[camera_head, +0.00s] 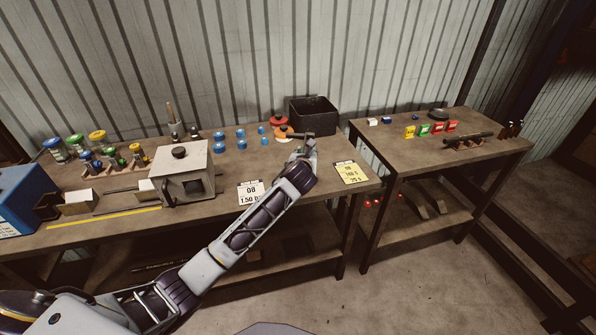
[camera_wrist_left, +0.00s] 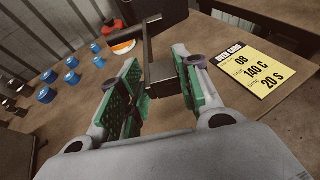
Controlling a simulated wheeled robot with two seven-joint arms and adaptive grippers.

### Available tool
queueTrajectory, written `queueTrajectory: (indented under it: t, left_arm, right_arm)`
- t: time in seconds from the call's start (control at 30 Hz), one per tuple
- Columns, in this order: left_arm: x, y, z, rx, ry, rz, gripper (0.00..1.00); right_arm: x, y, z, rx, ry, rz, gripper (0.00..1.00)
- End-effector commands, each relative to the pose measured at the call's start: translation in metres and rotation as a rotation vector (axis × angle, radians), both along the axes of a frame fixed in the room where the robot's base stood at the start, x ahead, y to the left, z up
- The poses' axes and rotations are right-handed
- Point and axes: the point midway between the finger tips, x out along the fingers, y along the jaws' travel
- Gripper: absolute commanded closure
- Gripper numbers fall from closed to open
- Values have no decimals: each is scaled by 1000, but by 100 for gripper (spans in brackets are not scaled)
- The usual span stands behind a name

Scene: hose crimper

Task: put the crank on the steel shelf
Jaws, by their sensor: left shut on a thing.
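My left gripper (camera_head: 303,152) is over the right part of the long bench, in front of the black bin. In the left wrist view its green-padded fingers (camera_wrist_left: 161,85) are closed around a dark piece with a block and a thin upright bar, which looks like the crank (camera_wrist_left: 161,70). In the head view the crank is mostly hidden by my gripper. A shelf (camera_head: 440,222) shows under the right table; I cannot tell whether it is the steel shelf. My right gripper is not in view.
The black bin (camera_head: 313,115), blue caps (camera_head: 219,148) and a grey boxed device (camera_head: 183,175) stand on the long bench (camera_head: 225,208). A yellow card (camera_head: 350,172) lies right of my gripper. The right table (camera_head: 405,158) holds small colored boxes and a dark rod (camera_head: 468,140).

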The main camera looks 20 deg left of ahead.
Motion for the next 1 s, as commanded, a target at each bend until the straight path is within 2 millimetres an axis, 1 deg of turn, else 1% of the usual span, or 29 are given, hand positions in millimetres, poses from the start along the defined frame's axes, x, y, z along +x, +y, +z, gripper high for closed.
queueTrajectory:
  t: [0.07,0.17,0.37,0.5,0.63,0.73,1.0]
  left_arm:
    - [0,0,1,0,-3,-1,100]
    - [0,0,-3,-1,-3,-1,100]
    - [0,0,-25,0,0,0,100]
    - [0,0,-45,0,1,0,100]
    - [0,0,-57,0,-1,0,100]
    - [0,0,-61,0,-3,-1,100]
    - [0,0,-61,0,-4,-1,100]
  right_arm:
    - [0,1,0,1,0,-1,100]
    - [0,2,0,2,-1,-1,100]
    - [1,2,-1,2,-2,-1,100]
    - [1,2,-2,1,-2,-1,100]
    - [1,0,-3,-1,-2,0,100]
    - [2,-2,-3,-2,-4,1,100]
    - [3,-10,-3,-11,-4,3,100]
